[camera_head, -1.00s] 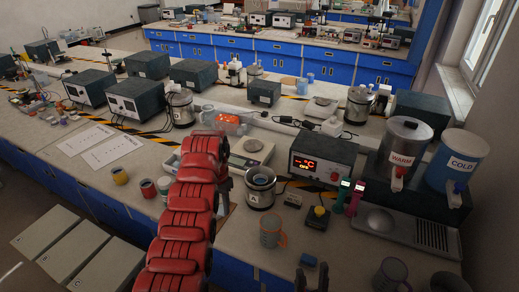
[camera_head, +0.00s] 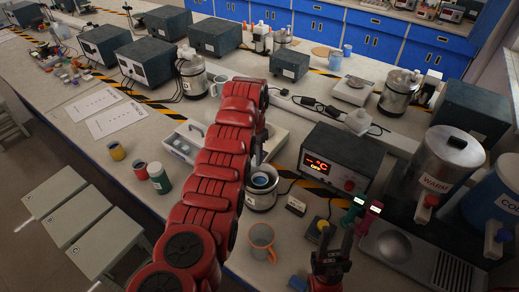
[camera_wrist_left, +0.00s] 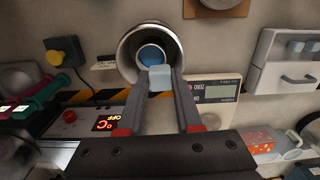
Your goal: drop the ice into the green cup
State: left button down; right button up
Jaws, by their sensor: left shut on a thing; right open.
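A small green cup (camera_head: 160,182) with a pale band stands on the bench left of my left arm in the head view. My left gripper (camera_wrist_left: 161,77) is shut on a pale blue ice cube (camera_wrist_left: 160,80) in the left wrist view. The cube appears in front of the rim of a round metal vessel (camera_wrist_left: 126,62) with a blue inside; its height above it is unclear. My right gripper (camera_head: 332,238) is open and empty at the bottom of the head view.
A red cup (camera_head: 140,171) and a yellow cup (camera_head: 117,151) stand near the green cup. A heater box (camera_head: 338,160) and the warm dispenser (camera_head: 443,170) stand to the right.

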pick_arm(q)
notch_tip(320, 180, down, 6)
jog(key=shift+r+b, duration=0.15)
jog(key=shift+b, duration=0.8)
jog(key=c, duration=0.5)
grip_release()
jog(key=shift+r, duration=0.15)
